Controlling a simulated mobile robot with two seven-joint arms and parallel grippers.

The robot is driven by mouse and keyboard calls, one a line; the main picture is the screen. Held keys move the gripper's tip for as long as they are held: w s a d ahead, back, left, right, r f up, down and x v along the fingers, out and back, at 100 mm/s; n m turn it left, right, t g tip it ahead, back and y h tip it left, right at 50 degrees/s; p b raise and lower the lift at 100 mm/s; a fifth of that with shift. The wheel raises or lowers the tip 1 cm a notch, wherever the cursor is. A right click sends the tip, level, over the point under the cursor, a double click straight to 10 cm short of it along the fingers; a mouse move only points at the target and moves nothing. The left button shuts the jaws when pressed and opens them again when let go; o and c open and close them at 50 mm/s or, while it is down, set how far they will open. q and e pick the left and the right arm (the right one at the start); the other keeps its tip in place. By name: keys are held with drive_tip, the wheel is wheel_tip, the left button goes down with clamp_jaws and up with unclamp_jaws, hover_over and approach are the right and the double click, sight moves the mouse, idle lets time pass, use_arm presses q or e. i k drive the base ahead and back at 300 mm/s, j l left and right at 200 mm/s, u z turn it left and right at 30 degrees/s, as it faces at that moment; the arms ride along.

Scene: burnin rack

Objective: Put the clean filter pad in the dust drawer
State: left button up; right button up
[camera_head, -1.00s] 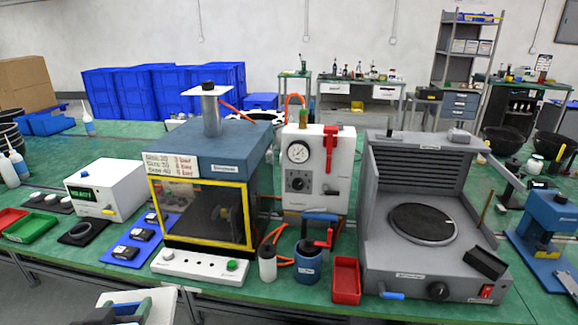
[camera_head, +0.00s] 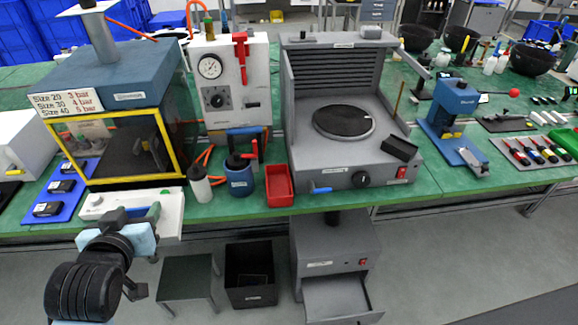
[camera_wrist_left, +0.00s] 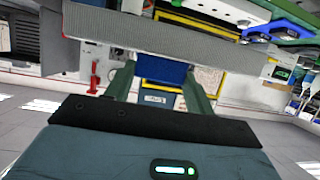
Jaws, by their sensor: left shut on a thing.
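My left gripper (camera_head: 130,214) is at the lower left of the head view, in front of the bench's front edge. In the left wrist view its fingers (camera_wrist_left: 160,82) are shut on a flat light-grey slab, which looks like the clean filter pad (camera_wrist_left: 165,38), seen nearly edge-on across the fingers. My right gripper is not in view.
A black open bin (camera_head: 250,290) and a low grey stand (camera_head: 187,278) are on the floor between my gripper and the drawer. The green bench (camera_head: 225,208) overhangs the unit, with a red tray (camera_head: 279,185) near its edge. The floor at right is clear.

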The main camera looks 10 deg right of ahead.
sight(330, 305)
drive_tip(key=j+z, duration=0.1)
drive_tip(key=z, duration=2.85)
drive_tip(key=k+j, duration=0.2)
drive_tip(key=j, duration=0.15)
drive_tip(key=k+j, duration=0.2)
drive_tip(key=j, duration=0.15)
drive_tip(key=k+j, duration=0.15)
drive_tip(key=j, duration=0.2)
